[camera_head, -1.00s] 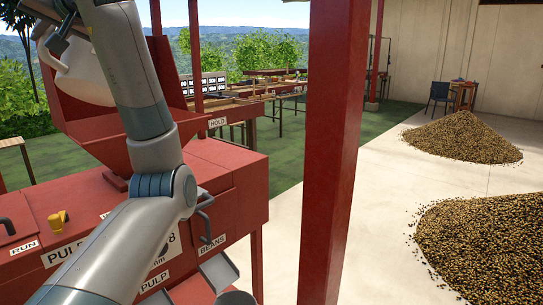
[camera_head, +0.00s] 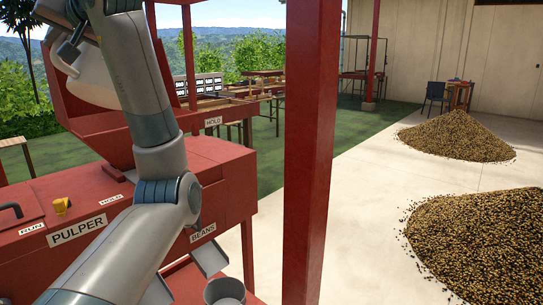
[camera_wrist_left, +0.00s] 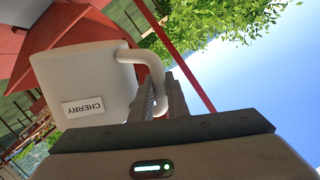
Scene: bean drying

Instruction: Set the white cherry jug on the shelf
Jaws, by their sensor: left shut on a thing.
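The white jug (camera_head: 88,78) is at the upper left of the head view, partly hidden by my left arm. It is tilted and in front of the red hopper (camera_head: 100,135). My left gripper (camera_head: 68,48) is shut on its handle. In the left wrist view, the fingers of my left gripper (camera_wrist_left: 163,95) close on the handle of the jug (camera_wrist_left: 85,75), whose label reads CHERRY. My right gripper is out of view.
The red pulper (camera_head: 225,185) fills the lower left, with a spout and a grey round container (camera_head: 225,292) below its BEANS label. A red post (camera_head: 310,150) stands just right of it. Bean piles (camera_head: 457,137) lie on the pale floor, which is clear between post and piles.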

